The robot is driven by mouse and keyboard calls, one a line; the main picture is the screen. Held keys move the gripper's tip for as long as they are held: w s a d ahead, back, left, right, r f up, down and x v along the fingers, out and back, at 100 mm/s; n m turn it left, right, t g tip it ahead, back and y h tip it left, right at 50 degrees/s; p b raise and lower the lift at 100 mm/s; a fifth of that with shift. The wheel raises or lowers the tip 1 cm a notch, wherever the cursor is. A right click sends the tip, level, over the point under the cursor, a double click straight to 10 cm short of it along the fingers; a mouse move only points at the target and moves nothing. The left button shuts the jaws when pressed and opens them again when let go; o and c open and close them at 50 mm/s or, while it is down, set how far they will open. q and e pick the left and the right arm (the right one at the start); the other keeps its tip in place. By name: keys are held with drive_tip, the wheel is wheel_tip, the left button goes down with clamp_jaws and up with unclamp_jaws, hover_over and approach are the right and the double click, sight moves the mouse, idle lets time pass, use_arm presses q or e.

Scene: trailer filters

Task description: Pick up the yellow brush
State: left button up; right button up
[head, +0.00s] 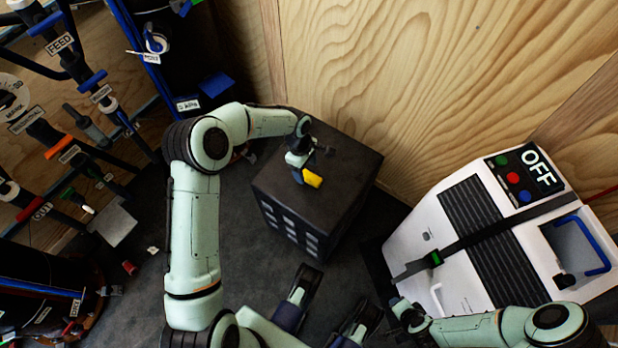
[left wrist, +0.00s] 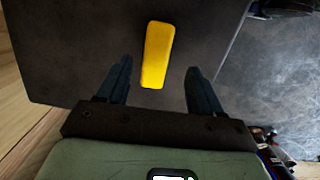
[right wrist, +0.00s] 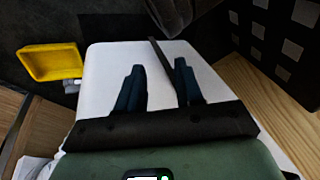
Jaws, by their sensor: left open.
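The yellow brush (head: 312,178) lies on top of the dark box (head: 350,160). In the left wrist view the brush (left wrist: 157,50) is a plain yellow block, slightly tilted, ahead of and between the line of my two fingers. My left gripper (head: 299,165) is open and empty, over the box top beside the brush. It also shows in the left wrist view (left wrist: 158,72), its fingers apart on either side of the brush's near end. My right gripper (right wrist: 157,72) is open with nothing between its fingers, above the white machine (right wrist: 110,60).
The white machine (head: 455,235) with an OFF panel stands at the right. Pipes and valves with labels (head: 60,140) fill the left side. A wooden wall (head: 400,70) is close behind the box. A yellow tray-like thing (right wrist: 52,63) shows in the right wrist view.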

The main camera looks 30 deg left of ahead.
sight(308, 175)
use_arm(q)
drive_tip(key=shift+w+d+f+b, duration=0.15)
drive_tip(key=shift+f+b, duration=0.3)
drive_tip(key=shift+f, duration=0.85)
drive_tip(key=shift+w+d+f+b, duration=0.15)
drive_tip(key=shift+f+b, duration=0.25)
drive_tip(key=shift+f, duration=0.85)
use_arm(e)
drive_tip(key=shift+g, duration=0.7)
drive_tip(key=shift+s+d+f, duration=0.15)
drive_tip(key=shift+s+f, duration=0.7)
drive_tip(key=shift+s, duration=0.05)
drive_tip(key=shift+s+d+f, duration=0.1)
drive_tip(key=shift+s+f, duration=0.7)
drive_tip(key=shift+s, duration=0.05)
use_arm(q)
drive_tip(key=shift+f, duration=0.25)
use_arm(e)
drive_tip(key=shift+f, duration=0.15)
use_arm(q)
drive_tip(key=c, duration=1.1)
drive_tip(key=shift+r, duration=0.15)
